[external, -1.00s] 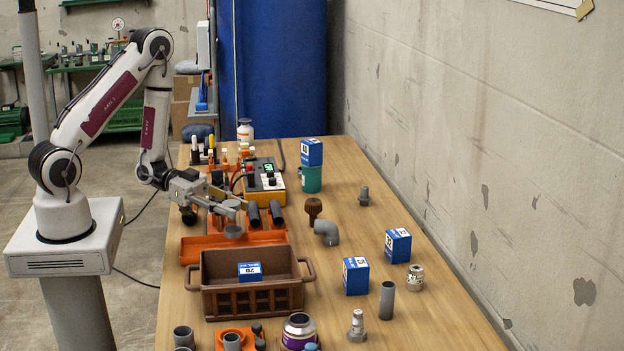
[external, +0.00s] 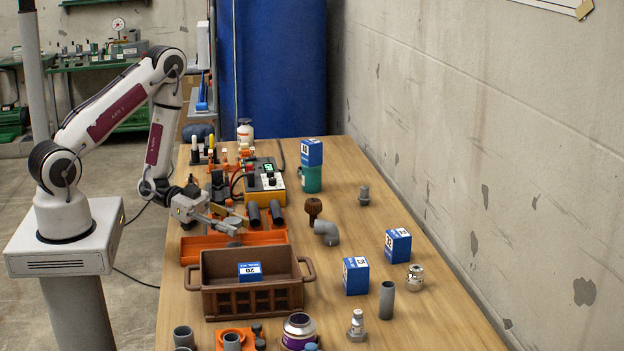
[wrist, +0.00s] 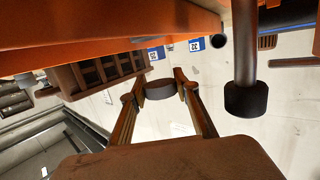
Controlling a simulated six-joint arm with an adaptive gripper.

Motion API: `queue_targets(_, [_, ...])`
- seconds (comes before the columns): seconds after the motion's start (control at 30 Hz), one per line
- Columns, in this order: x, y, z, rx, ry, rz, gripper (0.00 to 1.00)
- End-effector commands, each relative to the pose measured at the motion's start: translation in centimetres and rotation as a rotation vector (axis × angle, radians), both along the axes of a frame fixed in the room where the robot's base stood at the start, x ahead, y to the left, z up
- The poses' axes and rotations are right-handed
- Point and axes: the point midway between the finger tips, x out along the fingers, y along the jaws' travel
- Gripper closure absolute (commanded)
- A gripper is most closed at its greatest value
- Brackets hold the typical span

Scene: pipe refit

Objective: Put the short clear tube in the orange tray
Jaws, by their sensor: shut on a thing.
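My gripper (external: 233,226) is shut on a short, grey, round piece (wrist: 160,88), with one fingertip on each side of it in the wrist view. It looks dark and opaque there, so I cannot tell whether it is the short clear tube. In the external view the gripper is above or at the orange tray (external: 203,248), behind the brown crate; I cannot tell its exact height. No other short clear tube can be made out.
The brown crate (external: 252,301) with a blue box (external: 250,271) stands just in front of the orange tray. Dark cylinders (external: 265,213) and a yellow meter (external: 265,184) are close behind. A grey elbow (external: 327,232) lies to the right.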

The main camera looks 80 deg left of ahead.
Motion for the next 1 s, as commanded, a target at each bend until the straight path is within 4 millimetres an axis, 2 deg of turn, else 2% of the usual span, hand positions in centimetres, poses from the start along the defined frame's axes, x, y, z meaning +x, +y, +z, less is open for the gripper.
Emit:
queue_targets(0.43, [0.00,0.00,-0.33,-0.001,0.001,0.000,0.91])
queue_targets(0.47, [0.00,0.00,-0.30,-0.001,0.001,0.000,0.62])
queue_targets(0.5, [0.00,0.00,-0.29,-0.001,0.001,0.000,0.53])
queue_targets(1.0, [0.00,0.00,-0.05,0.000,0.000,0.000,0.53])
